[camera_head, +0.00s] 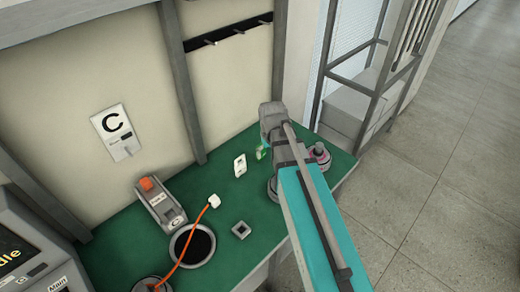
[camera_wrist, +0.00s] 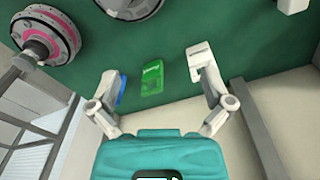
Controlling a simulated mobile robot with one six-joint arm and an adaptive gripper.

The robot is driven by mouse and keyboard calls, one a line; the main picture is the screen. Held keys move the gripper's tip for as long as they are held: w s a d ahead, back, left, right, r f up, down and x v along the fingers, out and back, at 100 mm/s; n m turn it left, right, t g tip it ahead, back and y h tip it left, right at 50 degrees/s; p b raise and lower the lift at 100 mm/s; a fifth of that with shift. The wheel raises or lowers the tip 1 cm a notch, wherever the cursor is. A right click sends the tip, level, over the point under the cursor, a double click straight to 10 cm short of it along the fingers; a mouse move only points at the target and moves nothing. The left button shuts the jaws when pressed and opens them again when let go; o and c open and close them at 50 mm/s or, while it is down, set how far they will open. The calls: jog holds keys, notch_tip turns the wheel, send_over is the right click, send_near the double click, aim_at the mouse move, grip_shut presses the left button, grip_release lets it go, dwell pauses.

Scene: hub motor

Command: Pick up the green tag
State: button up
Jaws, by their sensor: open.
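The green tag (camera_wrist: 152,77) lies on the green bench top in the wrist view, between the two fingers of my gripper (camera_wrist: 157,77). The fingers are wide apart and nothing is held. A blue tag (camera_wrist: 122,90) is partly hidden behind the left finger. A white tag (camera_wrist: 197,54) is partly covered by the right finger. Whether the fingers touch these tags I cannot tell. In the head view the green tag (camera_head: 260,153) shows as a small patch beside my wrist, and my fingers are hidden there.
Round motors (camera_head: 320,155) (camera_wrist: 45,38) stand at the bench's right side, close to my arm. A wall (camera_head: 240,85) stands behind the bench (camera_head: 217,180).

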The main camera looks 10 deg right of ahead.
aim_at(261, 145)
jog(key=w+n, duration=0.5)
jog(key=w, duration=1.1)
jog(key=shift+a+g, duration=0.2)
jog(key=shift+g, duration=0.1)
jog(key=shift+f, duration=0.15)
notch_tip(261, 145, down, 8)
jog(key=b, duration=0.8)
jog(key=shift+s+f+b, duration=0.1)
jog(key=shift+f+b, duration=0.05)
jog(key=shift+b, duration=0.2)
jog(key=shift+f, duration=0.15)
jog(key=f+b, duration=0.5)
jog(key=shift+d, duration=0.25)
jog(key=c, duration=1)
